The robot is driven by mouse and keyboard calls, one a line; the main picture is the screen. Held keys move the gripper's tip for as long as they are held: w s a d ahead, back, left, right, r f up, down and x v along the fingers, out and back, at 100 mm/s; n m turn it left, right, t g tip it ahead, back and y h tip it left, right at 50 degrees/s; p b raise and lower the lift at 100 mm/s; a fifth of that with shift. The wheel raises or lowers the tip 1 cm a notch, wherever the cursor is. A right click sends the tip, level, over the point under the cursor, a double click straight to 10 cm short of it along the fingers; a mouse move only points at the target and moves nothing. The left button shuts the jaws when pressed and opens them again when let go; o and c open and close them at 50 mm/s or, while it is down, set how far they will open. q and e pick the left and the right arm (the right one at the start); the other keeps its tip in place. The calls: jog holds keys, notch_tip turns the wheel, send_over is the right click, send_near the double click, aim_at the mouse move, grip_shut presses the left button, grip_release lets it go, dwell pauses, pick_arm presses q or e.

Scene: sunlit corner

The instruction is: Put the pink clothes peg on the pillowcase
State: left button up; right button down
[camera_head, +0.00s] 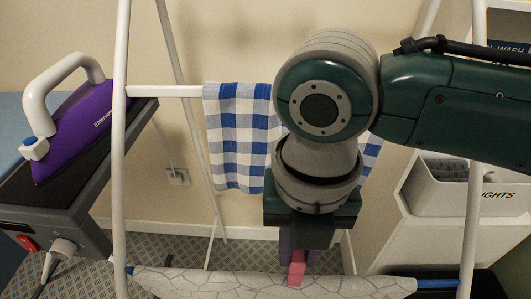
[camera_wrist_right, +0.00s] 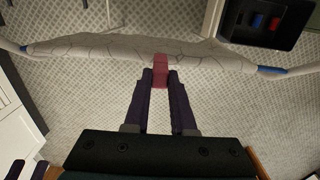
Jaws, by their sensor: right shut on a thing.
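The pink clothes peg (camera_head: 297,268) is between the fingertips of my right gripper (camera_head: 296,258), which is shut on it. In the right wrist view the peg (camera_wrist_right: 161,71) sticks out beyond the fingertips of the right gripper (camera_wrist_right: 161,80). The pillowcase, white with grey crackle lines (camera_head: 220,283), hangs over a lower rail of the drying rack. It also shows in the right wrist view (camera_wrist_right: 105,46). The peg's far end overlaps the pillowcase edge in both views; I cannot tell whether it grips the cloth.
The white drying rack (camera_head: 120,150) frames the space. A blue checked cloth (camera_head: 238,135) hangs on its upper rail behind my right arm. A purple iron (camera_head: 80,125) stands at left. A laundry bin (camera_head: 470,205) is at right.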

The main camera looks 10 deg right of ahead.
jog(key=shift+f+b, duration=1.5)
jog(key=shift+f, duration=0.75)
jog(key=c, duration=0.7)
grip_release()
jog(key=shift+r, duration=0.15)
notch_tip(320, 180, up, 7)
jog(key=p, duration=0.8)
